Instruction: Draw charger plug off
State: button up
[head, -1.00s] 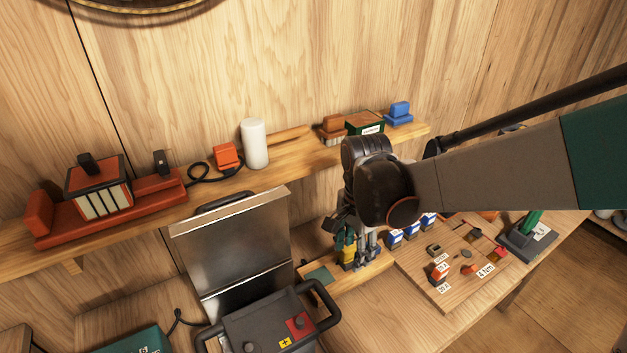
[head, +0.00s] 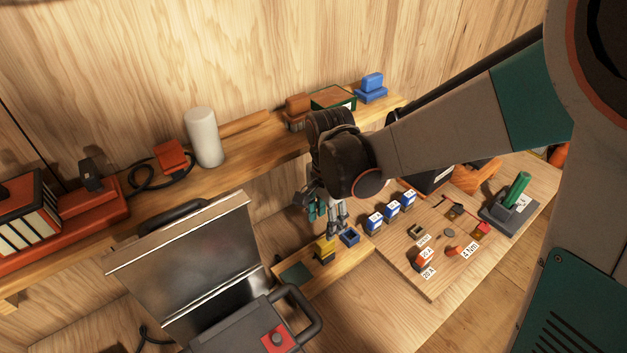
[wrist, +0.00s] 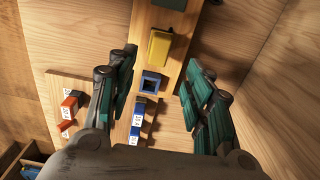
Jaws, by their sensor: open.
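No part is labelled as the charger plug, so I cannot tell for sure which it is. A small orange block (head: 172,155) with a black cable lies on the wall shelf. A yellow block (head: 325,249) and a hollow blue block (head: 349,237) stand on a low wooden strip. They also show in the wrist view as the yellow block (wrist: 160,45) and the blue block (wrist: 151,83). My gripper (head: 328,222) is open and empty above these blocks. In the wrist view my gripper (wrist: 160,92) has its fingers wide apart, either side of the blue block.
A grey metal lid (head: 185,255) stands open left of the strip, by a dark box with a red part (head: 277,338). Blue labelled boxes (head: 392,210) and a wooden board (head: 435,280) with small parts lie right. The shelf (head: 250,150) runs behind my gripper.

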aim_at(325, 241)
notch_tip(325, 241, down, 10)
jog(key=b, duration=0.3)
jog(key=shift+r, duration=0.1)
grip_shut()
